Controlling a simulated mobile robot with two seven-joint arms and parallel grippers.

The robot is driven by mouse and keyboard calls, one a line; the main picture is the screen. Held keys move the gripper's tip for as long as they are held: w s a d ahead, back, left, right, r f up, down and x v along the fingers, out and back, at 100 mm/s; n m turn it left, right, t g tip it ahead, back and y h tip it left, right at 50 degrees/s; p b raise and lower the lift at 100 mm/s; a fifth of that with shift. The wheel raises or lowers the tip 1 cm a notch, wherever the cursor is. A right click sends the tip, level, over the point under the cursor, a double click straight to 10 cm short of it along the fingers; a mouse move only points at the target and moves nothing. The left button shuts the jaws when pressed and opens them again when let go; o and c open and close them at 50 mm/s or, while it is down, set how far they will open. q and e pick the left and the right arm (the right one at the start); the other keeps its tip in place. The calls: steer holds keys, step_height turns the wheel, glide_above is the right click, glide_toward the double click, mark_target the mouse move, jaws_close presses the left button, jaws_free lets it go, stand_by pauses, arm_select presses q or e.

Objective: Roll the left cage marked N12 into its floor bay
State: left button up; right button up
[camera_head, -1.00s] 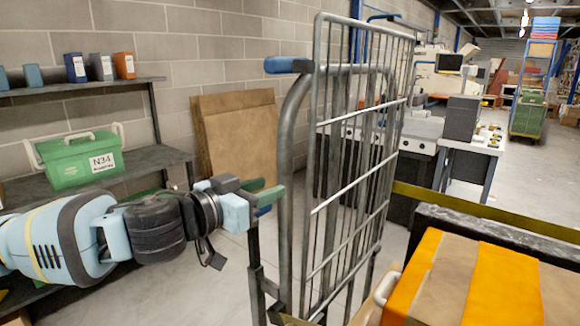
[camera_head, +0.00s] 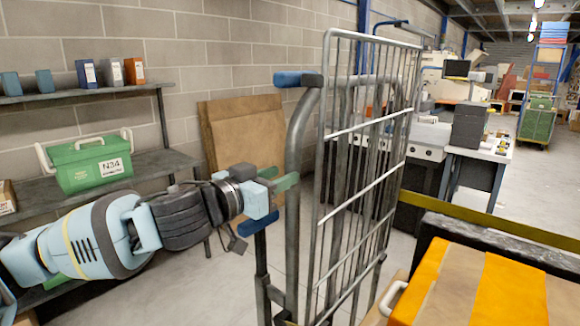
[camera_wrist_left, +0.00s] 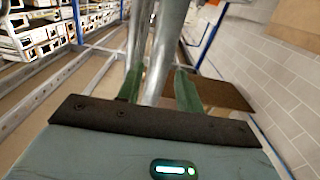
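The grey tubular roll cage (camera_head: 365,190) stands upright in front of me, its mesh side toward the right. A thick bent tube (camera_head: 297,150) with a blue end forms its near left edge. I see no N12 marking on it. My left gripper (camera_head: 284,182) reaches this tube from the left, about halfway up. In the left wrist view the tube (camera_wrist_left: 160,55) passes between the green fingers, with a gap beside the right finger, so the gripper looks open around it. The floor bay is not identifiable, and my right gripper is out of view.
A shelf at left holds a green box (camera_head: 88,162) marked N34 and small boxes. Brown panels (camera_head: 243,140) lean on the wall. An orange-and-brown box (camera_head: 470,285) is close at lower right, by a yellow rail (camera_head: 455,213). Workbenches stand behind the cage.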

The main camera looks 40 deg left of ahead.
arm_select(q)
steer(key=shift+w+d+p, duration=0.2)
steer(key=shift+w+p, duration=0.25)
steer(key=shift+w, duration=1.75)
steer(key=shift+c, duration=0.2)
jaws_close()
